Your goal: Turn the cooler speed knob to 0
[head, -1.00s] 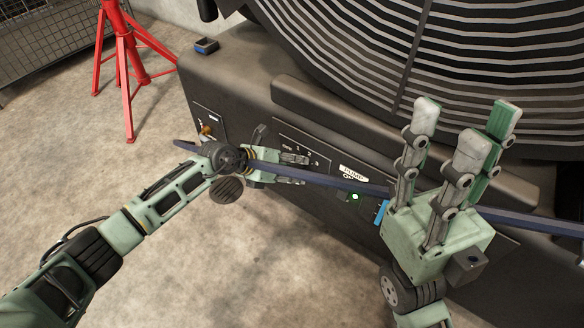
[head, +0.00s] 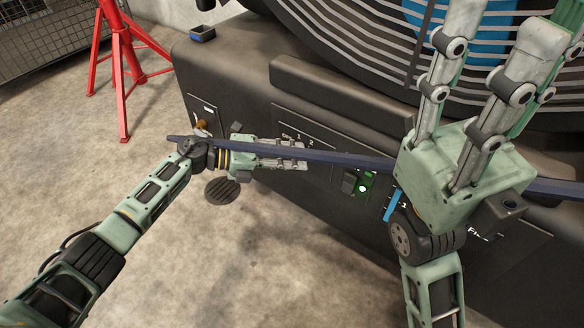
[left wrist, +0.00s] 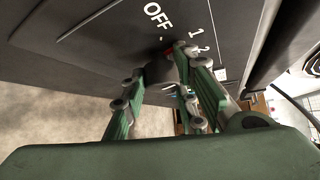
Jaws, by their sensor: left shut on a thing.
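The dial on the dark machine panel carries white marks "OFF", "1" and "2", clearest in the left wrist view. A dark knob (left wrist: 160,72) with a small red mark near it sits among these marks, between my left fingers. My left gripper (head: 303,157) is at the panel, shut on this knob; it also shows in the left wrist view (left wrist: 172,75). The fingers hide part of the knob, and its exact pointing is unclear. My right gripper (head: 500,40) is raised, fingers upward and apart, holding nothing visible; its fingertips are partly cut off.
A long dark blue bar (head: 345,157) crosses in front of the panel, close to both grippers. A lit green button (head: 363,187) and a blue part (head: 391,205) are right of the dial. A brass-coloured knob (head: 201,125) is at left. A red stand (head: 122,60) is on the floor.

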